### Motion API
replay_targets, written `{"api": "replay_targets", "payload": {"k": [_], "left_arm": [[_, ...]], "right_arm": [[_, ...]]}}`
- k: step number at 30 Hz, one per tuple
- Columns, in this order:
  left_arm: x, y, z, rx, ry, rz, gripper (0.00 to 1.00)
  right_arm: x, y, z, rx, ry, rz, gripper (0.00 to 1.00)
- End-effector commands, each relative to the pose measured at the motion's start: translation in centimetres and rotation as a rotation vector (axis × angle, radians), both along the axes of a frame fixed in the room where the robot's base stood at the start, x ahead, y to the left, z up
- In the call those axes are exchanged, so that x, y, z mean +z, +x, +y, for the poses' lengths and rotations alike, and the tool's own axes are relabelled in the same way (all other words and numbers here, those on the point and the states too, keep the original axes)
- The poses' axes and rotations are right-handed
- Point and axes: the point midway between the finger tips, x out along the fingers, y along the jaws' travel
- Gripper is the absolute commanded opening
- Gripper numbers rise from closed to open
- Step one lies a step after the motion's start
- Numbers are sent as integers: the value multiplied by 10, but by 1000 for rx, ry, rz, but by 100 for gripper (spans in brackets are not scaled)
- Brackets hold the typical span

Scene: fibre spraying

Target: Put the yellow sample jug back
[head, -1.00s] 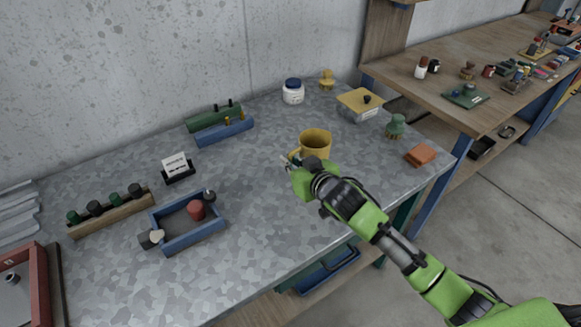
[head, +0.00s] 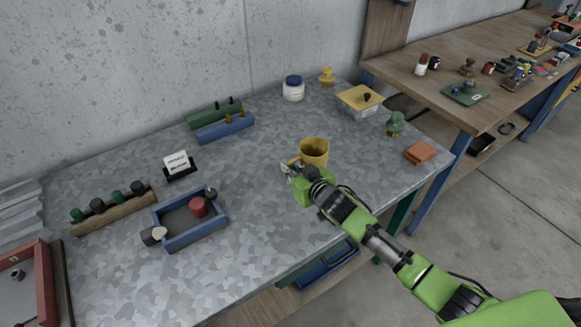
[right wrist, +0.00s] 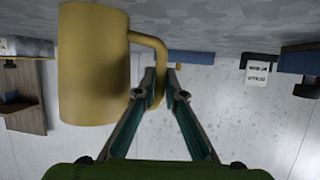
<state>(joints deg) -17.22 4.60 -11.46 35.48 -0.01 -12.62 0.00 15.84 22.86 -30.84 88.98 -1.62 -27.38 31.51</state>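The yellow sample jug (head: 316,153) is upright at the middle right of the grey speckled bench (head: 270,205), its handle towards the left. In the right wrist view the jug (right wrist: 92,65) appears upside down at the left. My right gripper (head: 291,169) is at the handle side of the jug. In the right wrist view its fingertips (right wrist: 160,80) are closed in on either side of the handle, with the handle between them. I cannot tell whether the jug's base touches the bench. My left gripper is not in view.
A scale-like box with a yellow top (head: 359,97), a white jar (head: 293,92), a green knobbed piece (head: 395,124) and orange blocks (head: 420,152) stand behind and right of the jug. A blue tray (head: 190,236) and a label stand (head: 179,166) are left. The bench centre is clear.

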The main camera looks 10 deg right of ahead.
Motion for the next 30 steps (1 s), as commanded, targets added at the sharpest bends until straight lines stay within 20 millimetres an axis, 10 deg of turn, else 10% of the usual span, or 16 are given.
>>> {"api": "replay_targets", "payload": {"k": [16,30], "left_arm": [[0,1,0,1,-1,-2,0],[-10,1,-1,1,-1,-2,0]], "right_arm": [[3,-7,-2,0,0,1,25],[29,-72,-18,0,0,1,25]]}}
